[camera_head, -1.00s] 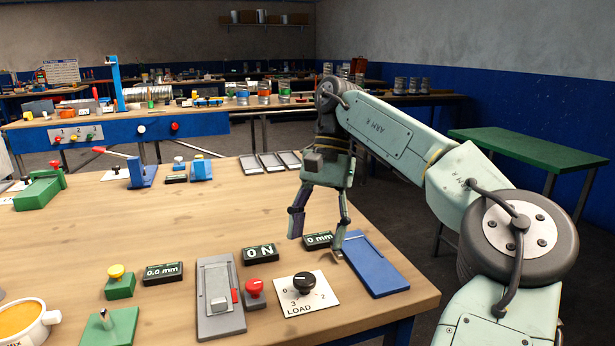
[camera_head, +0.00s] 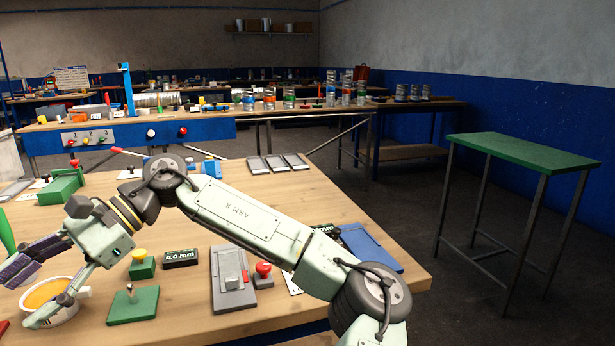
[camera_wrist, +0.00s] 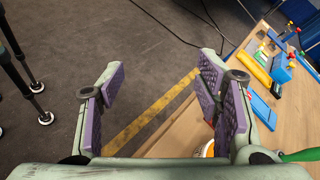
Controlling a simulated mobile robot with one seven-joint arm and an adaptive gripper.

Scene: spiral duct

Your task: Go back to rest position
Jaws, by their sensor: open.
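My gripper (camera_head: 22,295) is at the left edge of the head view, over the wooden workbench (camera_head: 295,205). It is tilted, with its fingers pointing left and down. In the wrist view the two purple-padded fingers (camera_wrist: 160,85) stand wide apart with nothing between them but the dark floor and a yellow floor line. My arm stretches across the bench from the lower right. A white cup with orange contents (camera_head: 70,312) is partly covered by the fingers in the head view; I cannot tell whether they touch it.
A green block with a yellow knob (camera_head: 141,266), a green plate with a pin (camera_head: 133,304), a grey switch plate (camera_head: 232,280) and a red button (camera_head: 263,271) are near the arm. A green-topped table (camera_head: 525,150) stands right, with clear floor around it.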

